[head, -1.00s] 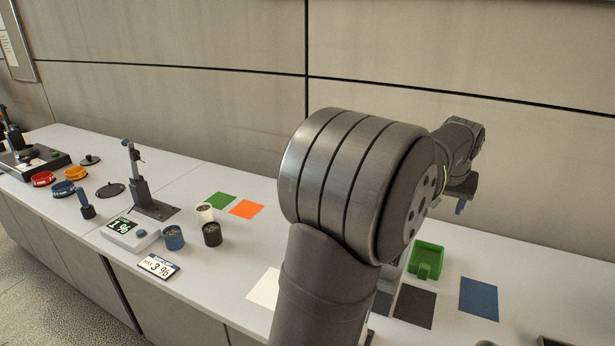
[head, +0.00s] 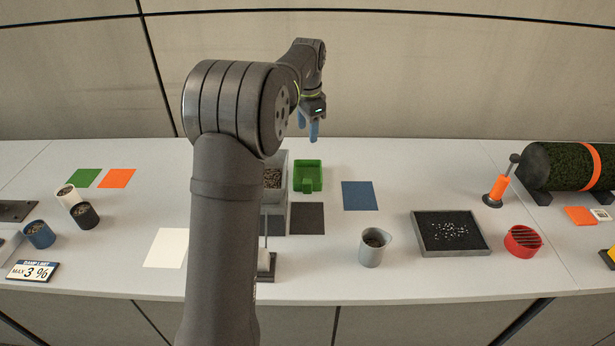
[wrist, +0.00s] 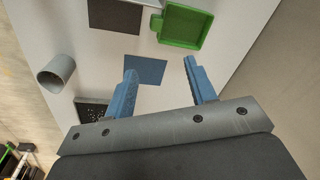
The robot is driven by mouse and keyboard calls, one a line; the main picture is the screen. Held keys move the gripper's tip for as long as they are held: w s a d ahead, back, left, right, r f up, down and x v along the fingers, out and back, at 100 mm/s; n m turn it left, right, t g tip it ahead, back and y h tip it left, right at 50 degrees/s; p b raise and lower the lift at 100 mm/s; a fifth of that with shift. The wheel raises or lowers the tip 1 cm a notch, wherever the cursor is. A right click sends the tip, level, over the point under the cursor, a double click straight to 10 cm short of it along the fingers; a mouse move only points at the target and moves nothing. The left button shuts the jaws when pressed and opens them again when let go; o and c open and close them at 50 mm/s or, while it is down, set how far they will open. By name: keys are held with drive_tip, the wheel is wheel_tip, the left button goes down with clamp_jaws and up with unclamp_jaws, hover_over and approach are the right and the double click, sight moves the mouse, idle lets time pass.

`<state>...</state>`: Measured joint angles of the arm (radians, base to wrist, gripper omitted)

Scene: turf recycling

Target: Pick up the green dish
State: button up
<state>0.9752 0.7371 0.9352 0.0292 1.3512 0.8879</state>
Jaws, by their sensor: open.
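The green dish (head: 308,176) is a square, shallow tray with a small tab on its near side. It rests on the white bench just right of a grey box of granules. In the wrist view the green dish (wrist: 186,25) lies at the top, beyond my fingertips. My gripper (head: 308,132) is above and behind the dish in the head view, with its blue fingers pointing down. In the wrist view my gripper (wrist: 160,66) has its two blue fingers apart with nothing between them. The gripper and dish are not touching.
The grey box (head: 275,178) stands close at the dish's left, partly behind my arm. A blue square (head: 358,195) and a dark square (head: 307,218) lie flat nearby. A grey cup (head: 373,248) and a black tray (head: 448,232) stand nearer right. The wall is behind.

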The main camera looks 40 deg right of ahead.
wheel_tip(320, 180, down, 3)
drive_tip(key=w+d+m+g+y, duration=0.1)
drive_tip(key=m, duration=0.5)
hover_over(308, 181)
wheel_tip(308, 181, down, 11)
drive_tip(key=shift+a, duration=0.15)
drive_tip(key=shift+w+f, duration=0.1)
drive_tip(key=shift+f, duration=3.05)
clamp_jaws()
